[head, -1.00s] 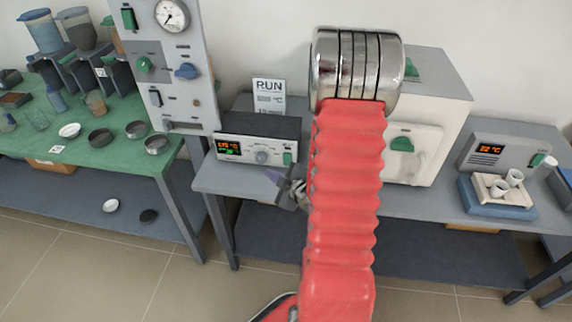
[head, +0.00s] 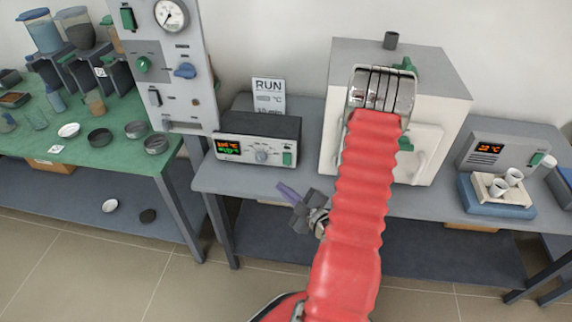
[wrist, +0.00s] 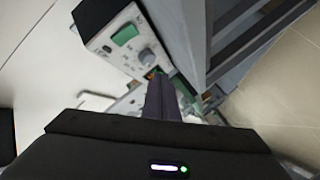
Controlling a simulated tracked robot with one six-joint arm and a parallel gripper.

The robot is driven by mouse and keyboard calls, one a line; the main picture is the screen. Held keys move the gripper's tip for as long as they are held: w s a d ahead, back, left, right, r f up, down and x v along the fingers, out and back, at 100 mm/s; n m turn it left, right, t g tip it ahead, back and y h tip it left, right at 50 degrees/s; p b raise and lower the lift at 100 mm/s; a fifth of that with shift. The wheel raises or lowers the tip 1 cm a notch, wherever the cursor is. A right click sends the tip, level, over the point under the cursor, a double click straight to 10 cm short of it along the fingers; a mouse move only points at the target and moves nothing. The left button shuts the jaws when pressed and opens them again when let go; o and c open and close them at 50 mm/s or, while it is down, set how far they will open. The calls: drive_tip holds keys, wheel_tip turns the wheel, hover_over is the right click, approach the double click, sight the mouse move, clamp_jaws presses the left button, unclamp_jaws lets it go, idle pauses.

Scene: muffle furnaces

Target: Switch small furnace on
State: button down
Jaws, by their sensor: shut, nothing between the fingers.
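In the wrist view, the green switch (wrist: 125,35) and knob (wrist: 148,56) show at the upper left. My gripper (head: 286,191) is shut and empty, in front of and below the controller, apart from it. Its closed fingers (wrist: 162,88) also show in the wrist view.
A RUN sign (head: 269,93) stands behind the controller. A tall panel (head: 170,70) with a gauge is at the left, by a green table (head: 75,150) with dishes. A grey unit (head: 510,147) and a blue-based tray with cups (head: 492,206) are at the right.

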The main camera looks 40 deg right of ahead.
drive_tip(key=shift+w+d+f, duration=0.2)
drive_tip(key=shift+w+d, duration=0.7)
drive_tip(key=shift+d, duration=0.25)
drive_tip(key=shift+w+d+f, duration=0.15)
drive_tip(key=shift+w+d, duration=0.7)
drive_tip(key=shift+d, duration=0.3)
drive_tip(key=shift+w+d+f, duration=0.2)
drive_tip(key=shift+w+d, duration=0.7)
drive_tip(key=shift+d, duration=0.25)
drive_tip(key=shift+w+d, duration=0.1)
drive_tip(key=shift+w+d, duration=0.2)
drive_tip(key=shift+w+d, duration=0.2)
drive_tip(key=shift+d, duration=0.05)
idle(0.5)
drive_tip(key=shift+s+a, duration=0.15)
drive_tip(key=shift+s+a, duration=0.35)
drive_tip(key=shift+a, duration=0.05)
drive_tip(key=shift+a, duration=0.1)
idle(0.4)
drive_tip(key=shift+s+a+r, duration=0.2)
drive_tip(key=shift+s+a, duration=0.55)
drive_tip(key=shift+a, duration=0.2)
drive_tip(key=shift+s+a+r, duration=0.15)
drive_tip(key=shift+s+a, duration=0.6)
drive_tip(key=shift+a, duration=0.2)
